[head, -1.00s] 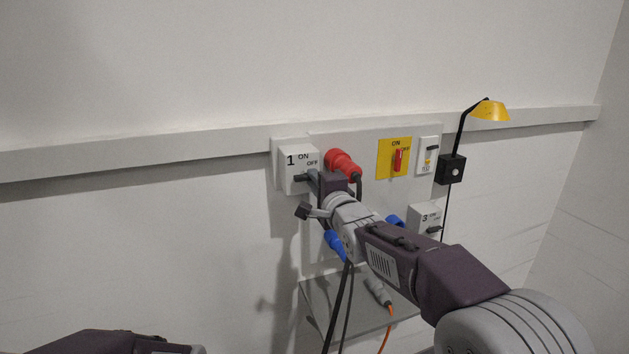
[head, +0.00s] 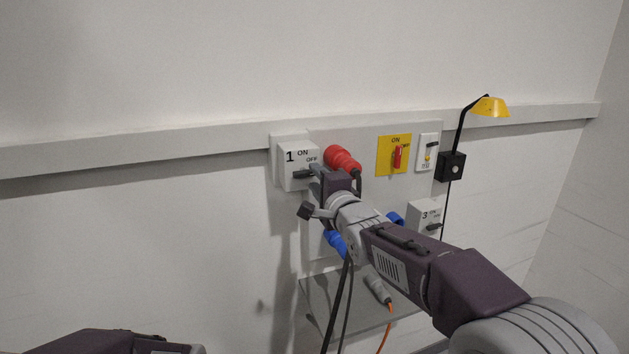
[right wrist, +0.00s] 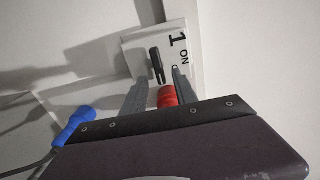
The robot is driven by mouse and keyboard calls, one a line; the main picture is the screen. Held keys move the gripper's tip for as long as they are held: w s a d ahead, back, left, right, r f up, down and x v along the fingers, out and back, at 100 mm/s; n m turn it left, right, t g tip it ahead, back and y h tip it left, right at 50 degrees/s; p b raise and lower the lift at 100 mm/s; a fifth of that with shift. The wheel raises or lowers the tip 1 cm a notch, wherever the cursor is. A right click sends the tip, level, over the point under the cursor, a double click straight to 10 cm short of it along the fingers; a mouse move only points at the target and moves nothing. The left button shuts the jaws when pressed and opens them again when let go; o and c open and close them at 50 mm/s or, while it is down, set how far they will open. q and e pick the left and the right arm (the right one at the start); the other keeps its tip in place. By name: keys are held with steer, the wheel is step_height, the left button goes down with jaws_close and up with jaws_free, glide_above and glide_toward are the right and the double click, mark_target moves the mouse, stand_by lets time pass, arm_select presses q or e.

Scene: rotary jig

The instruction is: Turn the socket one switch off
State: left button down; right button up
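The socket one switch box (head: 285,178) is a white box marked 1, ON and OFF on the wall. Its dark lever (head: 303,174) lies level, crosswise, with ON above it and OFF at upper right. In the right wrist view the lever (right wrist: 157,62) stands just ahead of my right gripper (right wrist: 158,75). The two fingers are apart, with the lever's near end appearing between their tips; I cannot tell contact. In the head view my right gripper (head: 316,172) is at the box's right side. Of my left arm only a part shows at bottom left; its gripper is out of view.
A red plug (head: 342,159) sits just right of the box, close to my right gripper. A yellow switch plate (head: 384,158), socket three (head: 424,214) and a lamp (head: 490,108) are farther right. A blue plug (head: 335,242) and cables hang below. The wall left is clear.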

steer(key=b+v, duration=0.2)
steer(key=v, duration=0.5)
steer(key=shift+s, duration=0.25)
steer(key=s+d+f+g+h, duration=0.25)
steer(key=d+f, duration=0.25)
steer(key=f, duration=0.6)
steer(key=s+d+f+g+h, duration=0.15)
steer(key=d+f+g, duration=0.35)
steer(key=f, duration=0.7)
steer(key=s+d+f+n+g, duration=0.1)
steer(key=s+f+n+g, duration=0.3)
steer(key=s+f+n, duration=0.3)
steer(key=s+d+f+n+g+h, duration=0.1)
steer(key=s+f+n+g, duration=0.3)
steer(key=s, duration=1)
step_height(320, 180, down, 6)
steer(key=d+n, duration=0.1)
steer(key=n, duration=0.2)
steer(key=shift+s, duration=0.15)
